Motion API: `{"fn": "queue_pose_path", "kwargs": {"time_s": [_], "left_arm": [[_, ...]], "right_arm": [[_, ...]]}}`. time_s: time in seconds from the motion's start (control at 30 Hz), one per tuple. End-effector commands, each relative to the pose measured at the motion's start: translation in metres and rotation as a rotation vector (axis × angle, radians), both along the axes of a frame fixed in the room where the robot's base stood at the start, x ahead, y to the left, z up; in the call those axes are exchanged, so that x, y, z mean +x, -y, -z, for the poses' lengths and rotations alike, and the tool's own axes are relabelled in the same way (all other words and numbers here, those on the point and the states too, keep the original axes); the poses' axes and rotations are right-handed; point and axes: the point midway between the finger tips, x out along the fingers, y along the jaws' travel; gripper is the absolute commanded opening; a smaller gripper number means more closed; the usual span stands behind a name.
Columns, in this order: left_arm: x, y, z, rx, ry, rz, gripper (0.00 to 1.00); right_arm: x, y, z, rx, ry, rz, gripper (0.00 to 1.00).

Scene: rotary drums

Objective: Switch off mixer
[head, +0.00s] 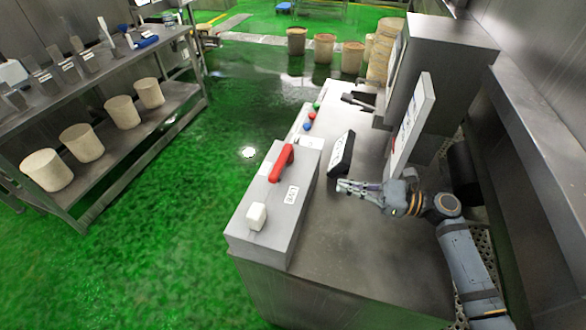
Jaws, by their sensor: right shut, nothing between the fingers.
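The machine I take for the mixer is a steel unit (375,270) with a raised grey box (250,215) along its left side. The box carries a red lever handle (282,163), a white knob (256,216) and a small label. Beyond it sit a green button (317,105), a red button (312,115) and a blue button (307,126). A dark tilted display (342,153) stands right of the box. My right gripper (345,186) is shut and empty above the steel top, just in front of the display, apart from the handle and buttons. My left gripper is not in view.
A tall steel cabinet (455,45) and an upright white panel (412,125) stand behind the gripper. A shelf rack (110,75) with several beige drums stands at left. More drums (324,48) stand at the back. Green floor (190,220) between rack and machine is clear.

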Motion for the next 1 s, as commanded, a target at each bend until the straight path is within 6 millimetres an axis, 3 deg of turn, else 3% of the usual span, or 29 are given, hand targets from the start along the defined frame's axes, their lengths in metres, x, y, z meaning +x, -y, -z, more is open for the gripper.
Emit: {"fn": "queue_pose_path", "kwargs": {"time_s": [0.1, 0.27, 0.5, 0.8, 1.0], "left_arm": [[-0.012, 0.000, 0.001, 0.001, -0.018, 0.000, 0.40], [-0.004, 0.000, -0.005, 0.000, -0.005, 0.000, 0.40], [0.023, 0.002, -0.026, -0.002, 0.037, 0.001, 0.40], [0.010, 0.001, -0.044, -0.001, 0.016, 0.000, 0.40], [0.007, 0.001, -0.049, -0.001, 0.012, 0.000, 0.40]], "right_arm": [[0.000, -0.001, 0.000, -0.001, 0.002, 0.000, 0.00], [0.004, -0.012, -0.002, 0.002, 0.004, 0.000, 0.00], [0.019, -0.060, -0.006, 0.005, 0.004, -0.001, 0.00], [0.036, -0.115, -0.004, 0.001, 0.000, -0.002, 0.00], [0.042, -0.132, -0.001, -0.002, 0.003, -0.002, 0.00]]}}
